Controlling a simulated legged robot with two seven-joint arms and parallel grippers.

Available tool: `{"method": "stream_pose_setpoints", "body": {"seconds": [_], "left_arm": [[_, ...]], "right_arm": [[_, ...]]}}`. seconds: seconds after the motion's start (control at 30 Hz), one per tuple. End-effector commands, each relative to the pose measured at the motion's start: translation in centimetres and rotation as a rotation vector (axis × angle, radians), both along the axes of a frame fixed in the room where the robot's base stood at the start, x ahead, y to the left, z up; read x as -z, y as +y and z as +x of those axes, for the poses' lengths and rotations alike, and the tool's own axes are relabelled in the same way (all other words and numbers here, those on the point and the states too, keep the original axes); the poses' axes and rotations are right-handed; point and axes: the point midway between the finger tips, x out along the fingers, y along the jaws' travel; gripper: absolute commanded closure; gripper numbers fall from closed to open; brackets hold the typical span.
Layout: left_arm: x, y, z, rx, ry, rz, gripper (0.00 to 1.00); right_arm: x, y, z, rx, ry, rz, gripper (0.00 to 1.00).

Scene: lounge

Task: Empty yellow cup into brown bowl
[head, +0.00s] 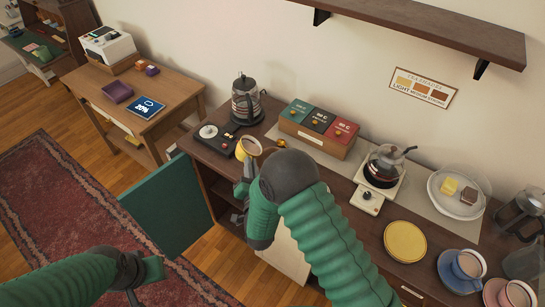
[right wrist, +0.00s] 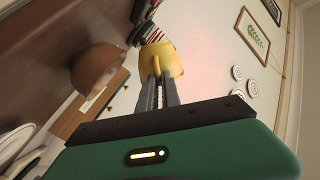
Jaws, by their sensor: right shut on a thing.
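The yellow cup (head: 246,152) is in my right gripper (head: 243,168), near the front edge of the counter. A tan-brown surface shows inside its mouth; I cannot tell how full it is or whether it tilts. In the right wrist view, both fingers (right wrist: 160,80) close on the yellow cup (right wrist: 162,58). A rounded brown bowl (right wrist: 97,66) shows to the left of the cup, apart from it. In the head view my right arm seems to hide the bowl. My left gripper (head: 138,276) is low at the left, away from the counter; its jaws are unclear.
The counter (head: 348,205) holds a control box (head: 216,138), a kettle (head: 246,100), a box of coloured packs (head: 318,129), a coffee pot (head: 385,165), a yellow plate (head: 405,241) and blue (head: 461,270) and pink cups. A green door (head: 174,205) stands open below.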

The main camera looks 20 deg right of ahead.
Motion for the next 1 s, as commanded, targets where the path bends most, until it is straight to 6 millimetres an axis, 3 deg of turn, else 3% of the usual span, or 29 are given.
{"method": "stream_pose_setpoints", "body": {"seconds": [1.0], "left_arm": [[0.5, 0.0, 0.0, 0.0, 0.0, 0.0, 0.64]], "right_arm": [[0.6, -0.8, -0.1, -0.002, -0.036, 0.152, 1.0]]}}
